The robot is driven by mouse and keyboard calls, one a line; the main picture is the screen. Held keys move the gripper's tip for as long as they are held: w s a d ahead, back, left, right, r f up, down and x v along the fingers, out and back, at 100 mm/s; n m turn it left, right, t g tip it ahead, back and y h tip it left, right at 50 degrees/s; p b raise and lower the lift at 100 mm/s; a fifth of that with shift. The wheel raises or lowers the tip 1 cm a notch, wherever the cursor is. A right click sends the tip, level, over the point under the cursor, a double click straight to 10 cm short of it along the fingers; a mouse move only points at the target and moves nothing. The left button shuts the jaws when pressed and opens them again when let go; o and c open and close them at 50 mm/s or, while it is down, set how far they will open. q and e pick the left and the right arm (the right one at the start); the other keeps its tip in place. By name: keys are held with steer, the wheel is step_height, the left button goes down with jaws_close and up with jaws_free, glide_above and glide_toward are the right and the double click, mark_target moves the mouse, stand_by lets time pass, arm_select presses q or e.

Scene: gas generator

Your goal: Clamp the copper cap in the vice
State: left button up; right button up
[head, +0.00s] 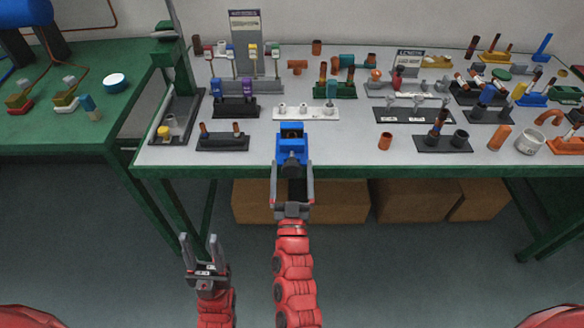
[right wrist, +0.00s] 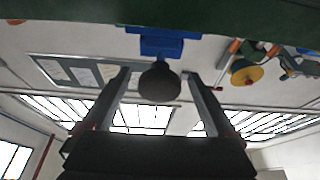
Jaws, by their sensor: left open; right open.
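The blue vice (head: 291,150) sits at the front edge of the grey-topped table. Its upper opening is dark with a small brownish patch, and I cannot tell whether that is the copper cap. A short copper piece (head: 386,142) stands right of the vice; I cannot tell if it is the cap. My right gripper (head: 292,170) is open in front of the vice, its fingers either side of the vice's dark round knob (right wrist: 160,83). In the right wrist view, gaps show between knob and fingers. My left gripper (head: 200,240) is open and empty, low in front of the table.
A white holder (head: 305,114) stands behind the vice, and a black holder (head: 222,142) with two copper pieces is to its left. Several copper fittings, racks and a white cup (head: 530,143) fill the right side.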

steer(key=shift+w+r, duration=0.15)
steer(key=shift+w, duration=0.1)
steer(key=c, duration=1.4)
steer(key=shift+o, duration=0.2)
steer(key=shift+m+h, duration=0.4)
steer(key=shift+m, duration=0.1)
steer(key=m+h, duration=0.1)
steer(key=m, duration=0.1)
steer(key=m+h, duration=0.1)
steer(key=m, duration=0.2)
steer(key=shift+h+b, duration=0.3)
steer(key=shift+b, duration=0.1)
steer(key=m+g+h, duration=0.1)
steer(key=m, duration=0.2)
steer(key=m+g+h, duration=0.1)
steer(key=m, duration=0.3)
steer(key=shift+r+h, duration=0.1)
steer(key=shift+h, duration=0.3)
steer(key=shift+m+b, duration=0.3)
